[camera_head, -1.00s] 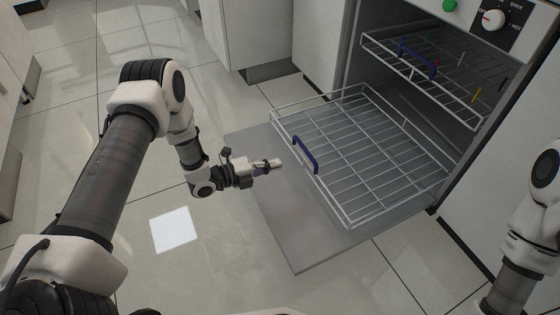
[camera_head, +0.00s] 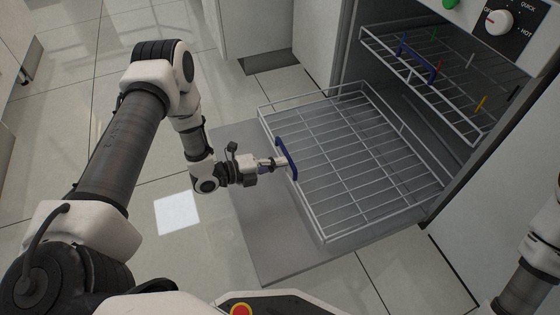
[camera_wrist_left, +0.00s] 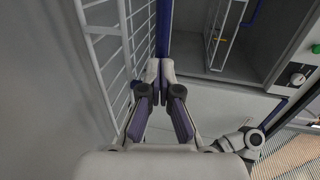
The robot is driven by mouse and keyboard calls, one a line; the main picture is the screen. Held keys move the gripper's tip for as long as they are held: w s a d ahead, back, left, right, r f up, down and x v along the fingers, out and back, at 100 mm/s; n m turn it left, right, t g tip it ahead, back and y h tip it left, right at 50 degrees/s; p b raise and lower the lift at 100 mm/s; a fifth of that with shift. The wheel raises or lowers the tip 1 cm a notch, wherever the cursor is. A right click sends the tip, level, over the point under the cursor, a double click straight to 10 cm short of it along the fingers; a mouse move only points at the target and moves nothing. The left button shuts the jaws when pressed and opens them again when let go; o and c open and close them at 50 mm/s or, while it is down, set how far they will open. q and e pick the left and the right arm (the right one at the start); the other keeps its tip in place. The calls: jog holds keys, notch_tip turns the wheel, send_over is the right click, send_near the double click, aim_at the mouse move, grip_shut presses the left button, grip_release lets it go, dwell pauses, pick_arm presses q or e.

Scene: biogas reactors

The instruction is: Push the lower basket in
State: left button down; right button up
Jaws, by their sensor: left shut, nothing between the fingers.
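The lower basket (camera_head: 370,160) is a white wire rack, pulled out over the open dishwasher door (camera_head: 245,215). It looks empty. A blue handle (camera_head: 285,158) stands at its front rim. My left gripper (camera_head: 279,163) is shut and empty, with its tips at the outer side of the handle, touching or almost touching it. In the left wrist view the closed fingertips (camera_wrist_left: 159,68) meet just before the blue handle (camera_wrist_left: 164,30), with the basket's wire side (camera_wrist_left: 112,40) to the left. My right gripper is out of view; part of my right arm shows at the right edge.
The upper basket (camera_head: 440,80), with its own blue handle (camera_head: 417,65), sits above inside the dishwasher and holds a few coloured items. A control knob (camera_head: 499,21) is at the top right. Cabinets (camera_head: 250,30) stand behind. Tiled floor (camera_head: 130,250) is free at the left.

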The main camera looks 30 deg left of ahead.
pick_arm(q)
jog(key=shift+w+d, duration=0.1)
